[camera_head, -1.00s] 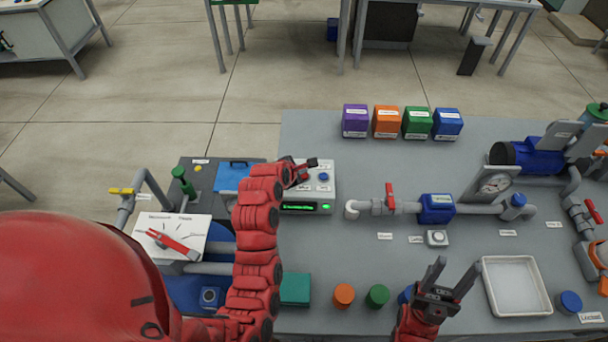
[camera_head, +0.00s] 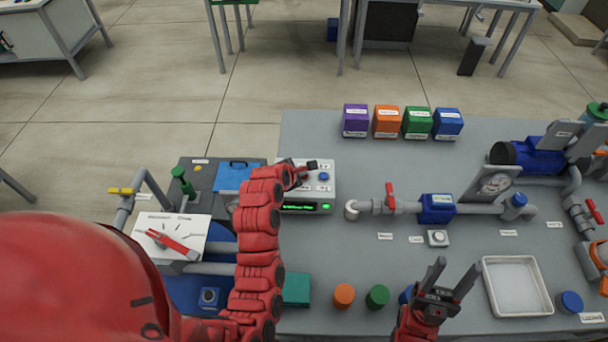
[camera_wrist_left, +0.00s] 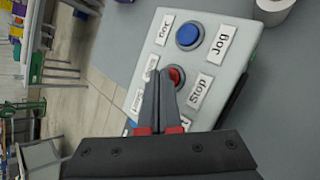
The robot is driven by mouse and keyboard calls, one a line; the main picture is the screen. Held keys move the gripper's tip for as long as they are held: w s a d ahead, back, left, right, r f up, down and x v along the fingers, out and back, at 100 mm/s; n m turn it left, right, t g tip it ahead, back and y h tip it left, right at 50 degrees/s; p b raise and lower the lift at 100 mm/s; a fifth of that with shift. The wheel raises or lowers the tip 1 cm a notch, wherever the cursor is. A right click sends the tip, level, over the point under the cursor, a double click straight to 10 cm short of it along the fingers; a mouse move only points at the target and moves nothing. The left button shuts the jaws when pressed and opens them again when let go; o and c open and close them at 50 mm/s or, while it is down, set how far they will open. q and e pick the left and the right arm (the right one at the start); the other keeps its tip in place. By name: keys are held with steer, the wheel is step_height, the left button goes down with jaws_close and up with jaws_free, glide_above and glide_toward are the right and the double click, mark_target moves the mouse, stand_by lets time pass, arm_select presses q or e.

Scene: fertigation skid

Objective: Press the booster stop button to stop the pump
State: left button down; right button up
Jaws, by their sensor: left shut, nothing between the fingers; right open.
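The grey-white control box (camera_head: 322,190) stands near the table's left edge, with a lit green display on its front. In the left wrist view its red button (camera_wrist_left: 177,75), beside a "Stop" label (camera_wrist_left: 200,91), is partly hidden by my fingers. A blue button labelled "Jog" (camera_wrist_left: 189,34) sits beyond it. My left gripper (camera_wrist_left: 168,72) is shut and empty, its tips overlapping the red button in the picture; I cannot tell whether they touch. In the head view the left gripper (camera_head: 308,168) is over the box. My right gripper (camera_head: 441,278) is open and empty over the table's front.
A pipe with a red-handled valve (camera_head: 390,196) and a blue unit (camera_head: 436,208) runs right of the box. A small button box (camera_head: 438,238) sits in front of it. Coloured boxes (camera_head: 386,121) line the back. A white tray (camera_head: 516,286) lies at front right.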

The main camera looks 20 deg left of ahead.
arm_select(q)
steer(key=shift+f, duration=0.2)
stand_by(0.5)
steer(key=shift+r+p, duration=0.4)
steer(key=shift+r, duration=0.4)
steer(key=shift+r+p, duration=1.35)
steer(key=shift+r, duration=1.2)
steer(key=shift+f, duration=0.1)
